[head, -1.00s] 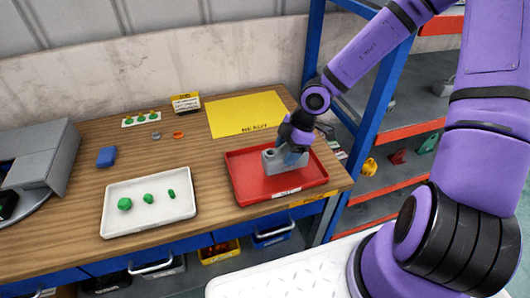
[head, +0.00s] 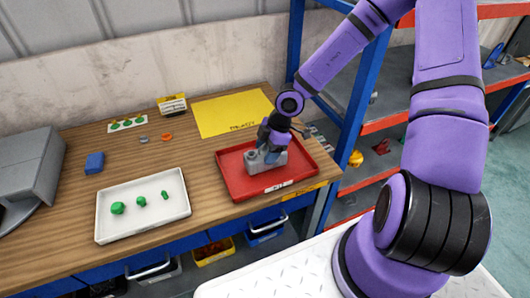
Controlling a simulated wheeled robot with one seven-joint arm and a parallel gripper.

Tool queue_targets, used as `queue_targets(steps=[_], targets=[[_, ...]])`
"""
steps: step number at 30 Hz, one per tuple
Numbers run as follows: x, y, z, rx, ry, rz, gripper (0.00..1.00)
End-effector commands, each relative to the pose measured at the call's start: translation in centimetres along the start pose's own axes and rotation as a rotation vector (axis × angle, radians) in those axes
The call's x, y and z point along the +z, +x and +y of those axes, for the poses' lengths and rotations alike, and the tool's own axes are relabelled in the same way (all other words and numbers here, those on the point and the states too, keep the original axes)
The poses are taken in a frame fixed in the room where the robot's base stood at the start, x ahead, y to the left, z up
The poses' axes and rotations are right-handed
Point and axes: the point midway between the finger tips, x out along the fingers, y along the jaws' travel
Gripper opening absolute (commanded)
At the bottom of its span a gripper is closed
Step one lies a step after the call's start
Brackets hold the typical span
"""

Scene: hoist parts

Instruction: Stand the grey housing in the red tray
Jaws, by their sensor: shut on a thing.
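The grey housing (head: 256,162) is in the red tray (head: 235,187) near the right front corner of the wooden bench. It looks upright, with a round opening at its left end. My gripper (head: 268,151) reaches down from above and is shut on the housing toward its right end. The fingertips are partly hidden against the housing. I cannot tell for certain whether the housing's underside touches the tray floor.
A white tray (head: 145,221) with green parts stands left of the red tray. A yellow mat (head: 232,113) lies behind it. A blue block (head: 94,163), a grey ring, an orange ring and a small box (head: 172,105) are farther left. A blue-framed shelf (head: 380,150) stands right.

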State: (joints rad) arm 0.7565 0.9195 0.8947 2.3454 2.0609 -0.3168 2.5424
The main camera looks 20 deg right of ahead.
Motion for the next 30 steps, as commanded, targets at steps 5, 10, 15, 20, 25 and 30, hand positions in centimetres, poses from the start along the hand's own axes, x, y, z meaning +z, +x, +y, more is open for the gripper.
queue_targets(steps=[5, 10, 15, 20, 25, 30], targets=[[0.0, 0.0, 0.0, 0.001, -0.001, 0.0, 0.18], [0.0, 0.2, 0.0, 0.0, -0.001, 0.001, 0.62], [0.1, 0.2, 0.0, 0.0, -0.001, 0.001, 0.85], [0.1, 0.2, 0.0, 0.0, -0.001, 0.0, 0.85], [0.0, -0.3, 0.0, 0.002, 0.001, 0.0, 0.85], [0.1, -2.1, 0.1, 0.004, 0.003, 0.0, 0.85]])
